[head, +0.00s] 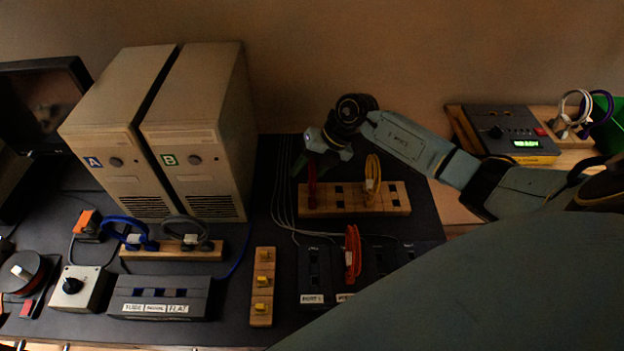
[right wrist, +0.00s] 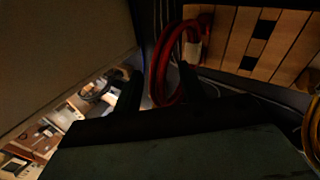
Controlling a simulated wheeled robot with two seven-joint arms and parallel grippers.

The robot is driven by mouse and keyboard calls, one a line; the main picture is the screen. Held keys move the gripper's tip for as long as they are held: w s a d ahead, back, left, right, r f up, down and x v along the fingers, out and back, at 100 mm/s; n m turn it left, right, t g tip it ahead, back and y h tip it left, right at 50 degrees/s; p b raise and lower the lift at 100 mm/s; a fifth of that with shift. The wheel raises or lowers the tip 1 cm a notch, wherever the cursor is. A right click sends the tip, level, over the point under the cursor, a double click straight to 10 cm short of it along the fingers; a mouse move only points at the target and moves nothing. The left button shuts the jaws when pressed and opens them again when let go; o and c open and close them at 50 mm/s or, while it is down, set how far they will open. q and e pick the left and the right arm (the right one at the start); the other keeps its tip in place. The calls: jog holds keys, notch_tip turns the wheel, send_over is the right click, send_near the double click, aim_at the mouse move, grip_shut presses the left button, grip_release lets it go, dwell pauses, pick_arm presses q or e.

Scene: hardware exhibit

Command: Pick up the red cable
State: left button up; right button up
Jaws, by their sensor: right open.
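A dark red cable (head: 312,182) stands as an upright loop at the left end of a slotted wooden rack (head: 333,208). My right gripper (head: 320,163) is above it, open, fingers pointing down toward the loop and partly covering its top. In the right wrist view the red cable (right wrist: 164,75) shows as a loop in the gap between the open fingers (right wrist: 163,92); I cannot tell whether they touch it. A second, orange-red cable (head: 352,254) stands looped in a dark socket block nearer the front. My left gripper is not in view.
A yellow cable (head: 373,174) stands in the same rack, right of the red one. Computer tower B (head: 226,130) stands close on the left. Thin grey wires run beside the rack. Blue (head: 126,231) and grey (head: 185,225) cables sit in another wooden rack. My right arm covers the lower right.

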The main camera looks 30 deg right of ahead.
grip_shut()
jog(key=shift+r, duration=0.1)
